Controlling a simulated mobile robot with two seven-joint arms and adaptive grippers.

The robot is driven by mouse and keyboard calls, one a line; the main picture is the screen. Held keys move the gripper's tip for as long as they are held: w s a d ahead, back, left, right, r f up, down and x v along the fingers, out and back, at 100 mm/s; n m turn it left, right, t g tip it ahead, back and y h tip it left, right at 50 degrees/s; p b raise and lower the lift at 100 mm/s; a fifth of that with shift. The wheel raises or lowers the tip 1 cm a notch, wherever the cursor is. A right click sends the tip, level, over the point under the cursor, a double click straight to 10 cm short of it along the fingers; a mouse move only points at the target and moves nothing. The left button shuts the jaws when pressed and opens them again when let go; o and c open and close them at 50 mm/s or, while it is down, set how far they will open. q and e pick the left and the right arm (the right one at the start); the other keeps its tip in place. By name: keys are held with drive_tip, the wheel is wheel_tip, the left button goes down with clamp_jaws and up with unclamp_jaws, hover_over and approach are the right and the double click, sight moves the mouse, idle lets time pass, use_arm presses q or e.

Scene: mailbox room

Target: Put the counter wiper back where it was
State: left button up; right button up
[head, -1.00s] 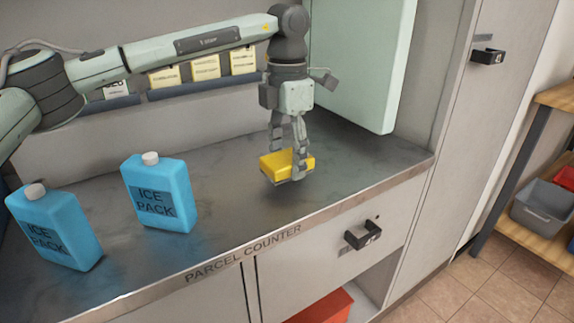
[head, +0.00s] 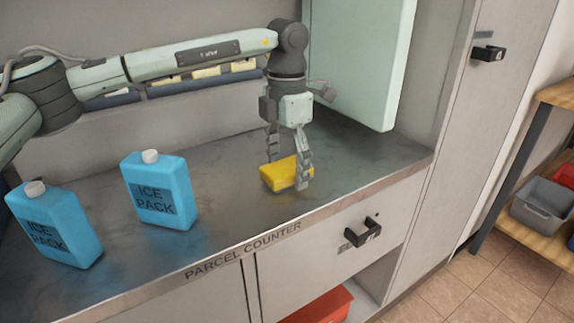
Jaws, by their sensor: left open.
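The counter wiper is a yellow block (head: 281,174) lying on the dark parcel counter (head: 225,215), toward its right end. My left gripper (head: 287,172) is directly above and around it, fingers pointing down. The fingers are spread, one behind the block and one at its right front side. The front finger hides part of the block's right end. I cannot tell whether either finger touches it. My right gripper is not in view.
Two blue ice packs (head: 160,190) (head: 54,226) stand on the counter at the left. A pale green panel (head: 362,60) stands behind the gripper. A drawer handle (head: 362,233) sticks out below the counter edge. The counter between ice packs and wiper is clear.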

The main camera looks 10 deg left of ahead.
sight(287, 166)
use_arm(q)
drive_tip(key=shift+r, duration=0.1)
wheel_tip(287, 166, up, 12)
idle(0.5)
